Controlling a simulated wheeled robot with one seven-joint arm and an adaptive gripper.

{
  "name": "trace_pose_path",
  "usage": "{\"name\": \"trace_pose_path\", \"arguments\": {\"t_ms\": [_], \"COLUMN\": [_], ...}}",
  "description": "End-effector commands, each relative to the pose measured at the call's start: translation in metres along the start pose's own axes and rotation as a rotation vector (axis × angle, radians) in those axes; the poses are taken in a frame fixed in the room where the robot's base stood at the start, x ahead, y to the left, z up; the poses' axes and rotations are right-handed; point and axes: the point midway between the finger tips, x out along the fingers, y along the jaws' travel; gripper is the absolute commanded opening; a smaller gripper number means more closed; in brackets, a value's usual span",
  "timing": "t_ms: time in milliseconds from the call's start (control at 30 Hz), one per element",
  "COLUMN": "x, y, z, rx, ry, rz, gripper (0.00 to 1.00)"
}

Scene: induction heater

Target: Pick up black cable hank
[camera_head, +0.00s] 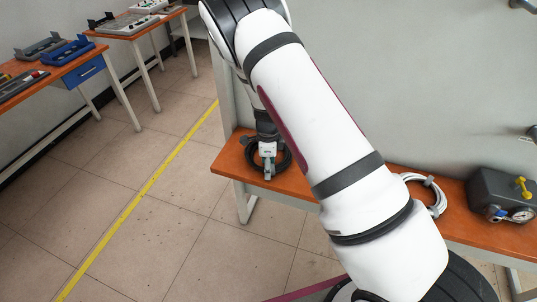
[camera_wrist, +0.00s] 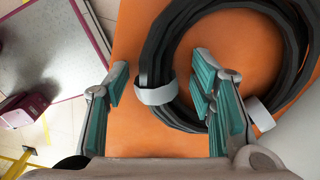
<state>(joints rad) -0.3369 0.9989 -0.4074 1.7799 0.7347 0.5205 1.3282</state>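The black cable hank (camera_wrist: 155,50) is a coiled ring with white ties, lying on the orange bench top. In the head view the black hank (camera_head: 288,163) is on the bench's left end, partly hidden by my gripper (camera_head: 268,160). In the wrist view my gripper (camera_wrist: 160,80) is open, with teal-padded fingers. One side of the coil, with a white tie, shows between the fingers. The left finger appears outside the ring and the right finger over its inner opening. I cannot tell whether either finger touches the cable.
The orange bench (camera_head: 305,184) stands against a grey wall. A white cable hank (camera_head: 436,190) and a dark grey box with a gauge (camera_head: 492,194) are farther right on it. Other workbenches (camera_head: 130,28) stand at the upper left. The tiled floor (camera_head: 170,220) between is clear.

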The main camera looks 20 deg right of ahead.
Motion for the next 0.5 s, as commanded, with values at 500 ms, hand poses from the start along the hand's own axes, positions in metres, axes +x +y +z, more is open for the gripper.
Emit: {"name": "trace_pose_path", "arguments": {"t_ms": [500], "x": [-0.0018], "y": [-0.0005], "z": [0.0002], "rx": [-0.001], "ry": [0.0], "rz": [-0.001], "gripper": [0.0]}}
